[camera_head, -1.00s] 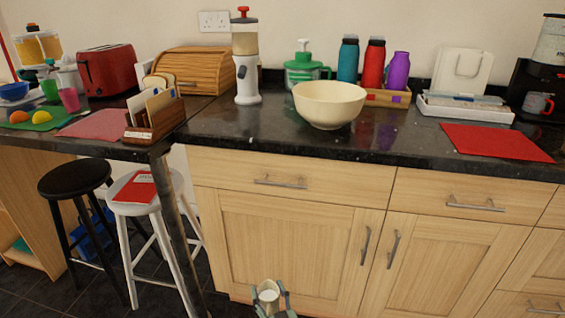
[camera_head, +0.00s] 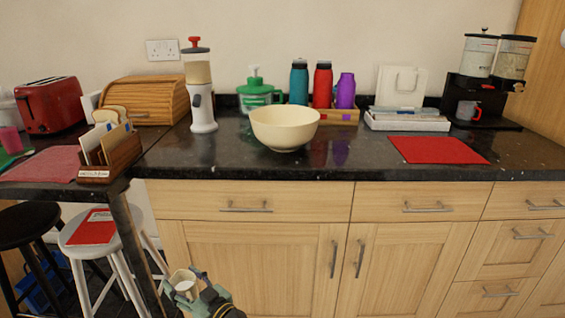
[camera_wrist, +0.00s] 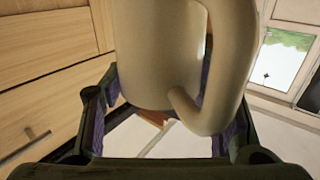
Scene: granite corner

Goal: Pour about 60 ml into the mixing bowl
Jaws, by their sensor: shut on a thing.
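The cream mixing bowl (camera_head: 285,128) stands upright on the dark granite counter, near its front edge, in the head view. Its inside is mostly hidden. My gripper (camera_head: 190,290) is low in front of the cupboards, below counter height, to the left of the bowl and well apart from it. It is shut on a cream-white cup with a handle (camera_head: 183,281). In the wrist view the cup (camera_wrist: 160,50) fills the middle between the fingers, with its handle toward the right. What the cup holds cannot be seen.
A white dispenser with a red knob (camera_head: 202,100) stands left of the bowl. A wooden letter rack (camera_head: 109,160) is further left. Bottles (camera_head: 322,85) stand behind right. A red mat (camera_head: 437,150) lies right. Stools (camera_head: 90,235) stand left below. The counter's front edge (camera_head: 300,172) lies above my gripper.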

